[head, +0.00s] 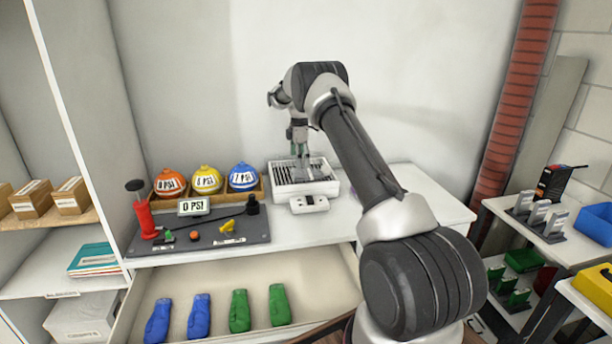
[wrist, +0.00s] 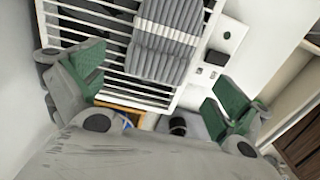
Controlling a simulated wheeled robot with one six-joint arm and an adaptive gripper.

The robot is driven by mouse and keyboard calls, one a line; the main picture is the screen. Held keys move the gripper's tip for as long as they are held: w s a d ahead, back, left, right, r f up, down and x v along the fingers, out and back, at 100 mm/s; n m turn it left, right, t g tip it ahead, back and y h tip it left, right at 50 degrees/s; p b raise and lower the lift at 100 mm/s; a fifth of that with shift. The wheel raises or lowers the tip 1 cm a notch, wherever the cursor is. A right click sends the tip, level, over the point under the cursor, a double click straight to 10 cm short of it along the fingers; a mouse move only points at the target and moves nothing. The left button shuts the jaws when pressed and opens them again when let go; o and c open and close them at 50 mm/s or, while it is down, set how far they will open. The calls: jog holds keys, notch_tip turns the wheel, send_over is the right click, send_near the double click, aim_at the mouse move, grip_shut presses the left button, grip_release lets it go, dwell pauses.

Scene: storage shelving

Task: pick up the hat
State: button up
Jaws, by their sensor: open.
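A grey ribbed item (wrist: 168,40), which may be the hat, lies on the slats of a white slatted unit (wrist: 112,98) in the wrist view. In the head view the white unit (head: 295,190) stands on the counter at the back wall, with a grey shape on it partly behind my gripper. My gripper (head: 299,154) hangs over this unit, pointing down. In the wrist view its green-padded fingers (wrist: 157,84) are wide apart, with nothing held between them. The grey item lies partly between and beyond the fingers.
Orange, yellow and blue balls sit in a wooden tray (head: 262,192) left of the unit. A dark mat (head: 190,236) with small tools lies in front of them. An open drawer (head: 320,268) below holds blue and green gloves. The counter's right side (head: 425,192) is clear.

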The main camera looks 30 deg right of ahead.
aim_at(300, 171)
notch_tip(300, 171, down, 5)
jog(key=shift+d+f, duration=0.1)
jog(key=c, duration=1)
jog(key=shift+c, duration=0.2)
